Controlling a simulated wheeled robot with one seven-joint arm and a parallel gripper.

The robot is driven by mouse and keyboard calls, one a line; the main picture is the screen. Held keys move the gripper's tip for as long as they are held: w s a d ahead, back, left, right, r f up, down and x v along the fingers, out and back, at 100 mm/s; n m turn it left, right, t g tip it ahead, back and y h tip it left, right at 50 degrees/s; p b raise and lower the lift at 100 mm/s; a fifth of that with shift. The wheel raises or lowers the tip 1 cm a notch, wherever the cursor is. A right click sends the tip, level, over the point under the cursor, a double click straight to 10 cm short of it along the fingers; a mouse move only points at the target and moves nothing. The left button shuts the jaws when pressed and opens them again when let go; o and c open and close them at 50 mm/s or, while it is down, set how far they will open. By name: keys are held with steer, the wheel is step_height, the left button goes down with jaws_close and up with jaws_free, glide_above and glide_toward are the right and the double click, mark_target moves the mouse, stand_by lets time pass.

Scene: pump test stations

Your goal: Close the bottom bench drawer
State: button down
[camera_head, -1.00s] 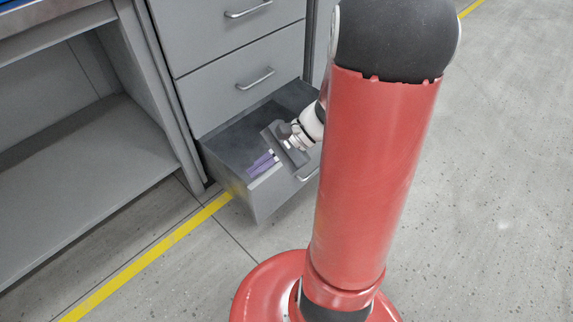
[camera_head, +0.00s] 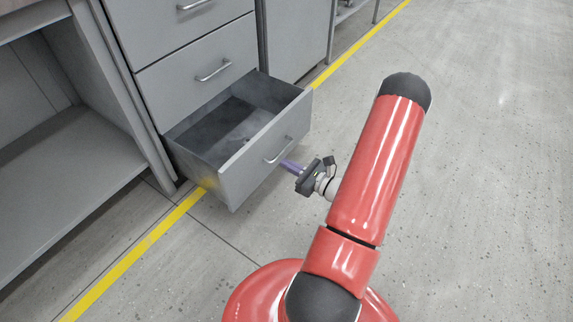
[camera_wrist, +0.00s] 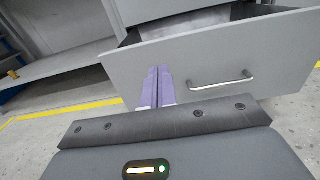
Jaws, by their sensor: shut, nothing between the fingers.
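The bottom bench drawer (camera_head: 238,172) is pulled well out and looks empty in the head view. Its front panel and bar handle (camera_head: 278,149) face my arm. My gripper (camera_head: 285,165) is just outside the drawer front, to the right of and below the handle in the head view. Its purple fingers are together with nothing between them. In the wrist view the shut fingers (camera_wrist: 158,86) point at the drawer front (camera_wrist: 215,60), left of the handle (camera_wrist: 222,82). I cannot tell whether the fingertips touch the panel.
Two closed drawers (camera_head: 190,55) sit above the open one. An open shelf bay (camera_head: 60,160) is to the left. A yellow floor line (camera_head: 135,252) runs along the bench and under the drawer. The floor on the right (camera_head: 480,180) is clear.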

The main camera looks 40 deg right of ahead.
mark_target(252, 146)
steer(key=x, duration=1.1)
steer(key=shift+w+b, duration=0.2)
steer(key=shift+b, duration=0.1)
steer(key=shift+a, duration=0.1)
